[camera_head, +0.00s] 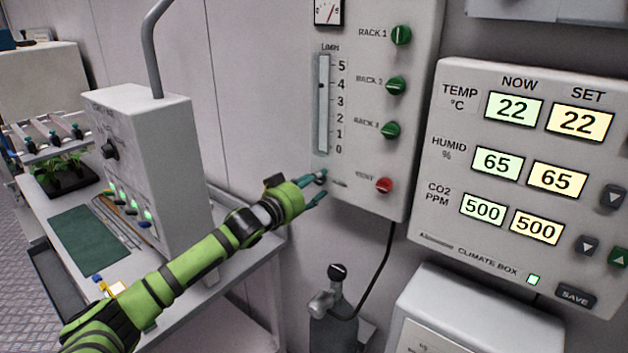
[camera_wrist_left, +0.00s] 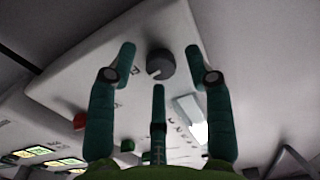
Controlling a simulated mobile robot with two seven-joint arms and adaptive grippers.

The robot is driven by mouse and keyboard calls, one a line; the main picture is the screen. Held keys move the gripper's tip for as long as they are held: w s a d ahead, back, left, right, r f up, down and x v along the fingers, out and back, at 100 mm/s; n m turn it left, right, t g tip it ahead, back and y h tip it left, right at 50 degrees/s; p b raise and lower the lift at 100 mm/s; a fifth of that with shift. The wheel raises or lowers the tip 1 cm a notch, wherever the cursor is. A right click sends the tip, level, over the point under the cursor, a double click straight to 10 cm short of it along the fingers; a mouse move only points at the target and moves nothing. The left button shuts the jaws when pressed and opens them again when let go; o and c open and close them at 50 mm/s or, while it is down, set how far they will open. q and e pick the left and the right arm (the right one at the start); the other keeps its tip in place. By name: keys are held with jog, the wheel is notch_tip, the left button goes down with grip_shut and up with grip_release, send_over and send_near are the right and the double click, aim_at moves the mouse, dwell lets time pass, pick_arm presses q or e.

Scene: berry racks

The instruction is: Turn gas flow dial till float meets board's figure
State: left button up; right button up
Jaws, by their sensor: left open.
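The flow gauge (camera_head: 322,110) is a clear upright tube on the wall panel, with an L/MIN scale from 0 to 5. Its dark float (camera_head: 321,86) sits close to the 4 mark. In the head view my fingers largely cover the dial below the tube. My left gripper (camera_head: 318,188) is open at the panel's lower left; the wrist view (camera_wrist_left: 158,75) shows no finger clearly touching the dial. I see no board with a flow figure. My right gripper is out of view.
Green rack knobs (camera_head: 396,86) and a red knob (camera_head: 384,185) are on the same panel. The climate box (camera_head: 470,240) with lit figures is at the right. A grey cabinet (camera_head: 165,165) stands on the bench at left. A gas bottle (camera_head: 335,325) stands below.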

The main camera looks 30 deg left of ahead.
pick_arm(q)
jog(key=shift+w, duration=0.15)
jog(key=shift+c, duration=0.4)
grip_shut()
jog(key=shift+m+p, duration=0.3)
jog(key=shift+m, duration=0.9)
jog(key=shift+o, duration=0.4)
grip_release()
jog(key=shift+f, duration=0.1)
jog(key=shift+s, duration=0.65)
jog(key=s, duration=1)
jog(key=shift+s+a, duration=0.35)
jog(key=shift+a, duration=0.1)
